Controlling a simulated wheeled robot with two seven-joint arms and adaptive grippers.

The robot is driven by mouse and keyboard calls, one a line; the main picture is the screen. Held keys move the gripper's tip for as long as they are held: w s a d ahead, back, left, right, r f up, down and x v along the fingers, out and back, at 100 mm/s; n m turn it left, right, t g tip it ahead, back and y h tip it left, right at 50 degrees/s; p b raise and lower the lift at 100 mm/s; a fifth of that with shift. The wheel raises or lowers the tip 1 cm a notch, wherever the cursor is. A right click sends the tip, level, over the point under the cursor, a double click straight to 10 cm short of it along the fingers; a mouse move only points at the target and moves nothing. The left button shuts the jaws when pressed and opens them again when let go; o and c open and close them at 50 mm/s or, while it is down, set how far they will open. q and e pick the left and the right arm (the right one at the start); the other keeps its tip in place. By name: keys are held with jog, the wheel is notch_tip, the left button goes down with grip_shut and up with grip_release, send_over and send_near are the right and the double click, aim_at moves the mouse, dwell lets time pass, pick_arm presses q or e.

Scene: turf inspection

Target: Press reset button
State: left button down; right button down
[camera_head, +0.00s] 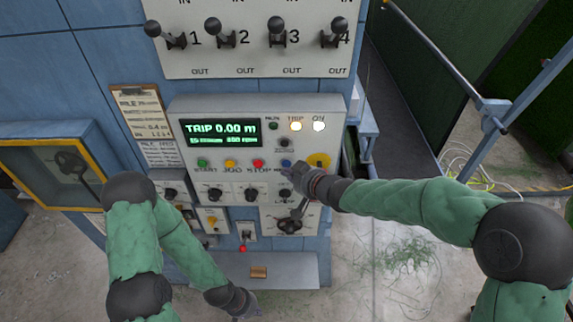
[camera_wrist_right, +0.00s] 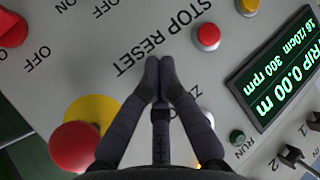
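The control panel (camera_head: 190,110) shows a lit green display reading TRIP 0.00 m. A row of buttons sits below it, with a blue button (camera_head: 286,162) at the right of the red STOP button (camera_head: 258,163). My right gripper (camera_head: 286,172) is right at the blue button. In the right wrist view my right gripper (camera_wrist_right: 159,65) has its fingertips together, with nothing between them, beside the printed STOP RESET label (camera_wrist_right: 165,40). The reset button is hidden there behind the fingers; I cannot tell whether they touch it. My left gripper (camera_head: 250,304) is low at the front, its fingers unclear.
A red emergency button on a yellow plate (camera_wrist_right: 75,140) is close to my right gripper. A red button (camera_wrist_right: 208,36) and the green RUN lamp (camera_wrist_right: 237,137) are nearby. Numbered levers (camera_head: 277,38) stand above; a yellow-framed box (camera_head: 50,200) is left.

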jog(key=shift+w, duration=0.3)
jog(key=shift+w+r+p, duration=0.1)
jog(key=shift+w+p, duration=0.35)
jog(key=shift+w, duration=0.05)
dwell(0.8)
jog(key=shift+s, duration=0.15)
jog(key=shift+s+b, duration=0.45)
jog(key=shift+s, duration=0.35)
jog(key=shift+s+b, duration=1.15)
jog(key=shift+s, duration=1.35)
